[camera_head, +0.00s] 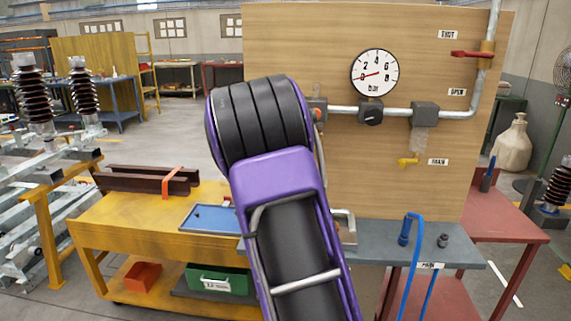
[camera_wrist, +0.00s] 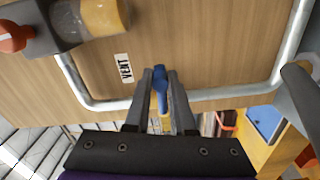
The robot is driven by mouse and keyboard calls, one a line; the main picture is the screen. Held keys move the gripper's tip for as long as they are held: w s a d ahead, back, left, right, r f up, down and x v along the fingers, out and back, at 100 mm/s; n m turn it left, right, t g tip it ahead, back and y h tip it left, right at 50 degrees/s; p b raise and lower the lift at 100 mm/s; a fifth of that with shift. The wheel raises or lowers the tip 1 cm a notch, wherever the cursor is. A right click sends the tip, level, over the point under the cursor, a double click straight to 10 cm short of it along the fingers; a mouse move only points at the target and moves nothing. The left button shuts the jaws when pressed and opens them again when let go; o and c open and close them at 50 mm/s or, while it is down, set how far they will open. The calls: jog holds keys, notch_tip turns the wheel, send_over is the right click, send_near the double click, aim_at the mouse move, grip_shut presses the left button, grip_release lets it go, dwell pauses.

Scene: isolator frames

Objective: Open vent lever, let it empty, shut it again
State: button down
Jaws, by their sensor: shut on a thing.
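In the wrist view, my gripper (camera_wrist: 160,76) has its two dark fingers on either side of a slim blue lever (camera_wrist: 161,88) and is shut on it. The lever lies at the grey pipe (camera_wrist: 215,95), close below a VENT label (camera_wrist: 124,68) on the wooden board (camera_wrist: 190,40). The lever's far mount is partly hidden by the fingers. In the head view, my arm covers the vent lever and gripper. A round white gauge (camera_head: 375,72) shows on the board, its red needle pointing left, low on the scale.
A yellow drain tap (camera_head: 408,161) hangs under a clear section. A blue hose (camera_head: 413,235) stands on the grey bench (camera_head: 465,257). A yellow cart (camera_head: 105,226) is left.

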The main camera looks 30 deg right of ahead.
jog(key=shift+d+r, duration=0.1)
jog(key=shift+r, duration=0.3)
jog(key=c, duration=0.8)
grip_release()
jog(key=shift+o, duration=0.2)
jog(key=shift+f, duration=0.1)
jog(key=shift+s+n, duration=0.1)
jog(key=shift+n, duration=0.2)
jog(key=v, duration=1.7)
jog(key=shift+a, duration=0.25)
